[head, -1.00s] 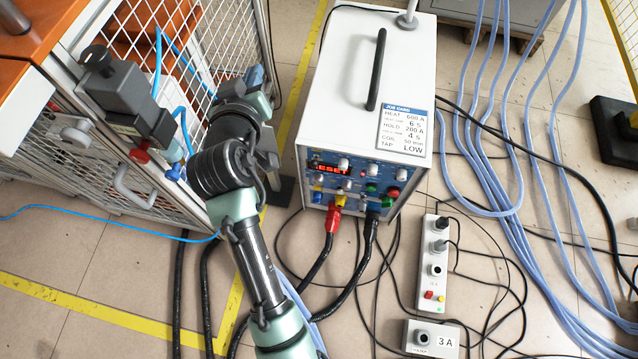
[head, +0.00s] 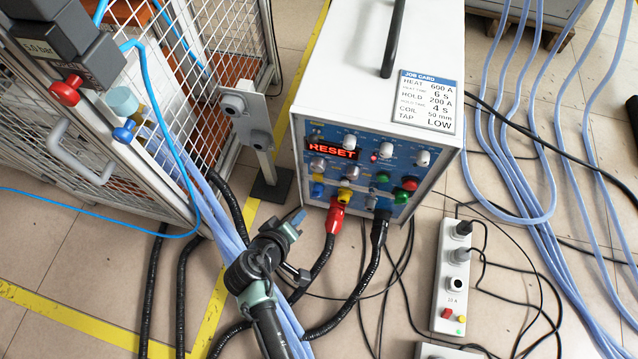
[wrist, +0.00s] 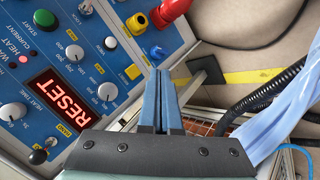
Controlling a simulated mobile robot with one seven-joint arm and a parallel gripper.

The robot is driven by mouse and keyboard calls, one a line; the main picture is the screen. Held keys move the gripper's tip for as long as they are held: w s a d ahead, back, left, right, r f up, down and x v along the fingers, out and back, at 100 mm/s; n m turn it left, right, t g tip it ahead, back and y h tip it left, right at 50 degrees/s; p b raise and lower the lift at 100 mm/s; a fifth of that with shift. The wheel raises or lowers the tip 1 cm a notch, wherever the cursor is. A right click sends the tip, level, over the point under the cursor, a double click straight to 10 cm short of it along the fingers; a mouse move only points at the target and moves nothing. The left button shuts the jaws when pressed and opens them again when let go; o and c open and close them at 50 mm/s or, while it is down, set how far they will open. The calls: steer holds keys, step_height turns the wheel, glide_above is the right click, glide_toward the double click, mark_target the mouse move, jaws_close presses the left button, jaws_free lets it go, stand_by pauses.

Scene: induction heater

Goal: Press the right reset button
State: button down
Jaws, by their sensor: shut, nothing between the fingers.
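The heater (head: 380,80) is a white box with a blue control panel (head: 325,168). Its red display (head: 333,148) reads RESET and also shows in the wrist view (wrist: 58,103). The panel carries several knobs, a green button (head: 382,177), a red button (head: 410,183) and another green one (head: 401,197). I cannot tell which control is the right reset button. My gripper (head: 290,225) is low and left of the panel, apart from it.
Red (head: 335,214) and black (head: 381,226) plugs with thick cables leave the panel's bottom. A grey post (head: 245,115) and mesh cabinet (head: 175,120) stand left. A socket strip (head: 453,280) lies right among thin wires. Blue hoses (head: 535,210) cross the right floor.

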mark_target(318, 177)
steer(key=shift+s+d+f, duration=0.15)
steer(key=shift+s+f, duration=0.15)
steer(key=shift+f, duration=0.25)
steer(key=shift+s+d+f, duration=0.15)
steer(key=shift+s+f, duration=0.1)
steer(key=shift+f, duration=0.3)
steer(key=shift+w, duration=0.1)
steer(key=w+d+b, duration=0.2)
steer(key=w+b, duration=0.1)
steer(key=w, duration=0.5)
steer(key=shift+d+b, duration=0.3)
steer(key=shift+d, duration=0.05)
steer(key=shift+w, duration=0.15)
stand_by(1.0)
steer(key=shift+w+d, duration=0.15)
steer(key=shift+w, duration=0.2)
steer(key=shift+w+d, duration=0.1)
steer(key=shift+w, duration=0.3)
stand_by(0.6)
stand_by(0.3)
steer(key=shift+s+a+p, duration=0.25)
steer(key=shift+s+p, duration=0.05)
steer(key=shift+s, duration=0.5)
